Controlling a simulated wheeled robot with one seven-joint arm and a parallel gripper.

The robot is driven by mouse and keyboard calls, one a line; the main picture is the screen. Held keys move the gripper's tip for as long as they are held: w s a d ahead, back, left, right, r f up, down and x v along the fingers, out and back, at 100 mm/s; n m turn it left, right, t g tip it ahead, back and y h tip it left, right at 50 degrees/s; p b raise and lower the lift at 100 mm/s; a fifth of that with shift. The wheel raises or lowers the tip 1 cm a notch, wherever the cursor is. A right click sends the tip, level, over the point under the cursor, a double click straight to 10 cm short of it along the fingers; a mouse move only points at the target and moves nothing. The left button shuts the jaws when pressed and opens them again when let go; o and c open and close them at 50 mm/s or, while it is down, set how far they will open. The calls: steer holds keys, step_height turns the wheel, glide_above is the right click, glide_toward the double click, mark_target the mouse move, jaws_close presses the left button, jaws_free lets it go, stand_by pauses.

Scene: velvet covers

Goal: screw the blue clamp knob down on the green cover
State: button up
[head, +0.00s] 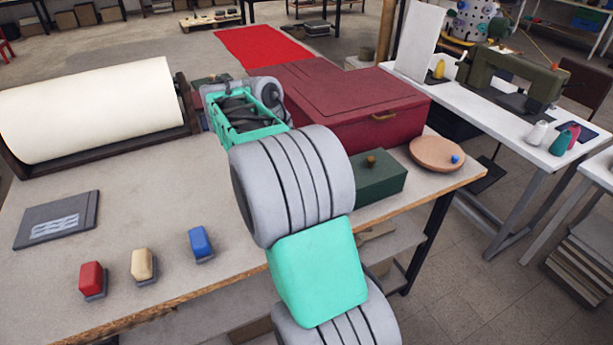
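A dark green box-like cover (383,184) sits on the bench to the right of my arm, with a small brown post or knob (371,162) on its top. A small blue knob (455,159) lies on a round wooden dish (432,150) near the bench's right corner, apart from the green cover. My grey and teal arm reaches over the bench from the bottom edge. Its far end is left of the red box, and my gripper's fingers are hidden. The arm covers the left end of the green cover.
A large dark red box (345,105) stands behind the green cover. A cream roll (85,110) lies at left. Red (92,278), beige (142,264) and blue (200,243) blocks stand near the bench's front edge, by a grey plate (57,219). The bench (150,195) is clear between them and the roll.

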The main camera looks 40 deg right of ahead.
steer(key=shift+f, duration=0.1)
stand_by(0.3)
steer(key=o, duration=1.4)
steer(key=shift+c, duration=0.2)
steer(key=p+v, duration=0.4)
steer(key=v, duration=0.4)
